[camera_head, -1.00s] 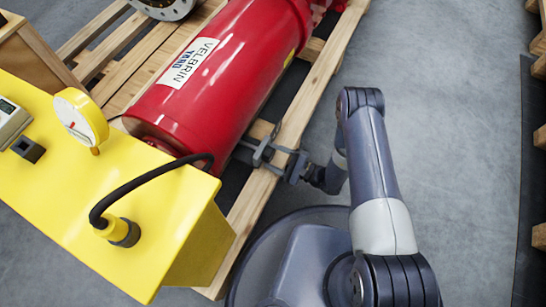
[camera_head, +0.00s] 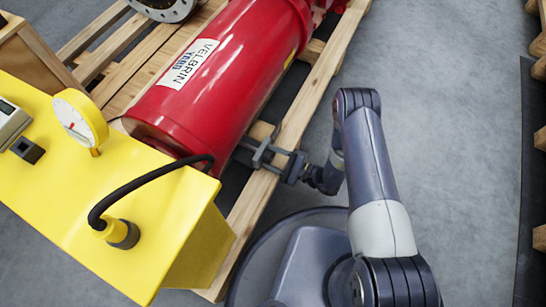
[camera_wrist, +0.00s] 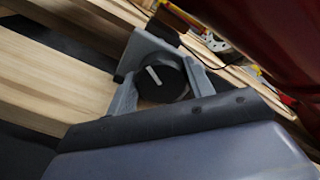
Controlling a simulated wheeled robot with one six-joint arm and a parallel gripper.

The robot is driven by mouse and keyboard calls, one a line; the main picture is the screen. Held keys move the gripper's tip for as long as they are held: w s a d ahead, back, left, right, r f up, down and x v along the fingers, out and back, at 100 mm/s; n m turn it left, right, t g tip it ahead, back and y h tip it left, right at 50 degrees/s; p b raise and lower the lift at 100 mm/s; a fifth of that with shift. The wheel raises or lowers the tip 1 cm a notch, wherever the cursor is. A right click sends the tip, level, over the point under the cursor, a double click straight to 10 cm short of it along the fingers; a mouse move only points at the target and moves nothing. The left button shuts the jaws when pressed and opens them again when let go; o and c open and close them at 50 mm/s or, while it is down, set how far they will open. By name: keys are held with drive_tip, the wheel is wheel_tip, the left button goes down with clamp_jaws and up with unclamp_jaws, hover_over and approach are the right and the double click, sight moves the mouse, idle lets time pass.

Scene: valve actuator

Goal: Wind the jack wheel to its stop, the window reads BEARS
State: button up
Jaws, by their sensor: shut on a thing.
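The jack wheel shows in the wrist view as a round black knob (camera_wrist: 163,80) with a white mark on its face. My gripper (camera_wrist: 158,92) has its grey fingers on both sides of the knob and is shut on it. In the head view my gripper (camera_head: 272,158) reaches in from the right, low beside the red cylinder (camera_head: 215,85), at the pallet's edge. The wheel is hidden or too small to make out there. I cannot make out a window or the word BEARS in either view.
The red cylinder lies along a wooden pallet (camera_head: 318,105). A yellow bench (camera_head: 160,240) with a gauge (camera_head: 78,118) and a black cable (camera_head: 130,188) stands at left. Clear grey floor (camera_head: 450,120) is at right, with more pallet wood at the far right edge.

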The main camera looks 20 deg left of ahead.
drive_tip(key=shift+m, duration=0.3)
drive_tip(key=m, duration=0.4)
drive_tip(key=shift+w+m, duration=0.1)
drive_tip(key=shift+m, duration=0.3)
drive_tip(key=m, duration=0.5)
drive_tip(key=shift+w, duration=0.15)
drive_tip(key=m, duration=0.5)
drive_tip(key=shift+w+m, duration=0.1)
drive_tip(key=shift+m, duration=0.3)
drive_tip(key=m, duration=0.5)
drive_tip(key=shift+w+f, duration=0.1)
drive_tip(key=shift+m, duration=0.3)
drive_tip(key=o, duration=0.7)
drive_tip(key=shift+d, duration=0.1)
